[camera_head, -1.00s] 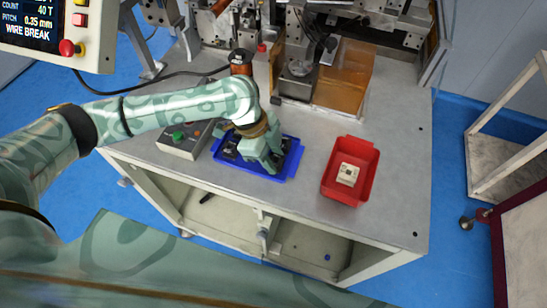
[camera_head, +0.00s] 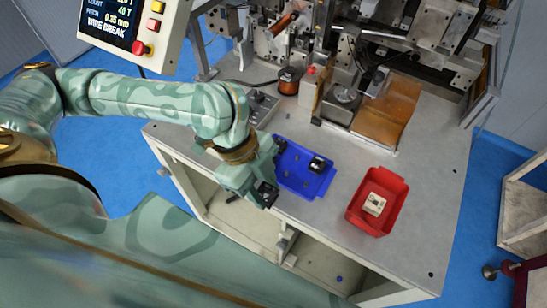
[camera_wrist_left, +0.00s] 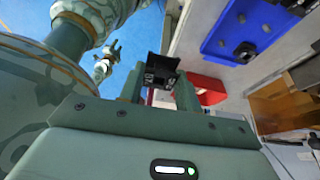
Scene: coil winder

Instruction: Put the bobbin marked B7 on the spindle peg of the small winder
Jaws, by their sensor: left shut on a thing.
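My left gripper (camera_head: 263,190) is shut on a black bobbin (camera_head: 268,196) and holds it off the front left of the blue tray (camera_head: 309,186). In the left wrist view the black bobbin (camera_wrist_left: 161,70) is tilted between the fingertips. No B7 mark is readable on it. Another black bobbin (camera_head: 317,165) lies in the tray, beside several small dark studs. I cannot make out the small winder's spindle peg among the machinery (camera_head: 385,50) at the back. A small, distant gripper-like part, probably my right gripper (camera_wrist_left: 108,60), shows over the blue floor; its jaws are unclear.
A red bin (camera_head: 354,218) holding a beige block (camera_head: 375,204) stands right of the tray. A control box (camera_head: 258,107), a copper-wound spool (camera_head: 289,80) and an amber guard (camera_head: 388,115) are behind. Bare grey tabletop (camera_head: 430,190) lies at the right.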

